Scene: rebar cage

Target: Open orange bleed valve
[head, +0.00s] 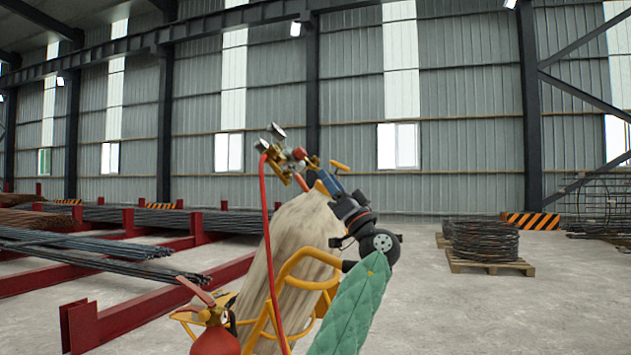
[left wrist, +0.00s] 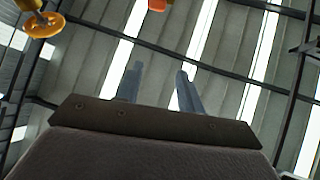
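A tan gas cylinder (head: 302,235) leans in an orange cart, with a brass regulator (head: 290,158) and gauges on top. An orange knob or handle (head: 340,166) sticks out at the right of the regulator. In the left wrist view, a yellow-orange round handwheel (left wrist: 41,25) is at the upper left and a small orange part (left wrist: 157,4) is cut off by the top edge. I cannot tell which is the bleed valve. My left gripper (head: 325,184) is close to the cylinder top, just below the orange knob. Its blue fingers (left wrist: 158,80) are apart, with nothing between them.
A red hose (head: 268,240) hangs down the cylinder's left side. The orange cart frame (head: 312,258) and a red extinguisher (head: 215,338) stand low in front. Red racks with rebar (head: 110,262) are at left. A coil (head: 484,240) lies on a pallet at right, with open floor nearby.

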